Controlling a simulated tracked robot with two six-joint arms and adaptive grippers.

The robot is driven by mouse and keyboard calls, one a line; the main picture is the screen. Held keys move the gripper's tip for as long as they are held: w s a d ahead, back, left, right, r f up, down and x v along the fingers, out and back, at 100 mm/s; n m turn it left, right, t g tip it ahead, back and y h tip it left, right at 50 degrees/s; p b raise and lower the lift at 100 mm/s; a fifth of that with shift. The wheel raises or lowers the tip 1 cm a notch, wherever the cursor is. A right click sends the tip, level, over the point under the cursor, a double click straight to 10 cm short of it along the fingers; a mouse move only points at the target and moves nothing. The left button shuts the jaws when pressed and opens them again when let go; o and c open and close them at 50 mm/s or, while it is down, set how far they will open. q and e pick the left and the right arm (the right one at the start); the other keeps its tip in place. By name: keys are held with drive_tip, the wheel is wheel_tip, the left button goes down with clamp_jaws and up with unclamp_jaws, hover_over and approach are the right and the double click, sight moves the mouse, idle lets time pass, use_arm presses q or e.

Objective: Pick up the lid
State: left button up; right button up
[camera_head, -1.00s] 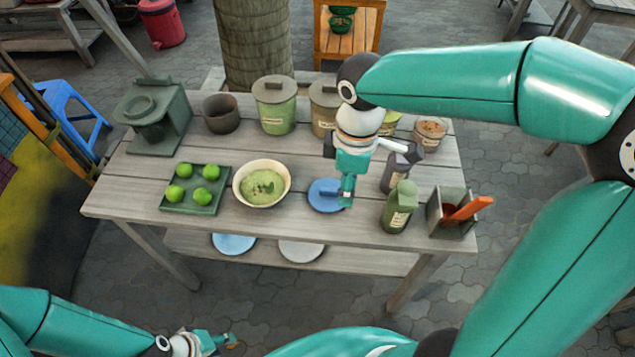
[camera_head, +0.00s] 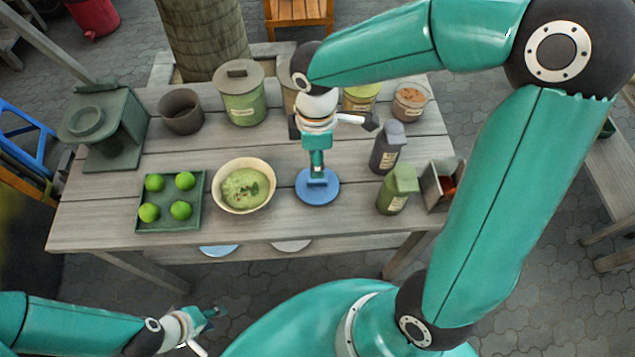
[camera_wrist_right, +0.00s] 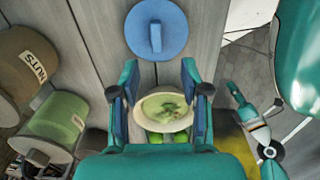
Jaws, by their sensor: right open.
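The lid is a round blue disc (camera_head: 327,198) with a raised bar handle, lying flat on the wooden table. It also shows at the top of the right wrist view (camera_wrist_right: 177,36). My right gripper (camera_head: 317,172) hangs over the lid, its fingers in front of part of it in the head view. In the right wrist view the fingers (camera_wrist_right: 160,72) are apart with nothing held, and the handle shows beyond them. My left gripper (camera_head: 212,316) is low at the lower left, clear of the table; its finger gap is too small to judge.
A soup bowl (camera_head: 243,206) is just left of the lid, with a tray (camera_head: 162,211) of green fruit beyond. A dark bottle (camera_head: 387,150), a green bottle (camera_head: 397,192) and a box (camera_head: 433,185) stand to the right. Jars (camera_head: 241,105) line the back.

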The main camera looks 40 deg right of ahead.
sight(317, 180)
wheel_tip(317, 180, down, 3)
drive_tip(key=shift+f, duration=0.15)
drive_tip(key=shift+w+d+f, duration=0.1)
drive_tip(key=shift+f, duration=1.25)
drive_tip(key=shift+d+f, duration=0.1)
drive_tip(key=shift+f, duration=1.25)
clamp_jaws()
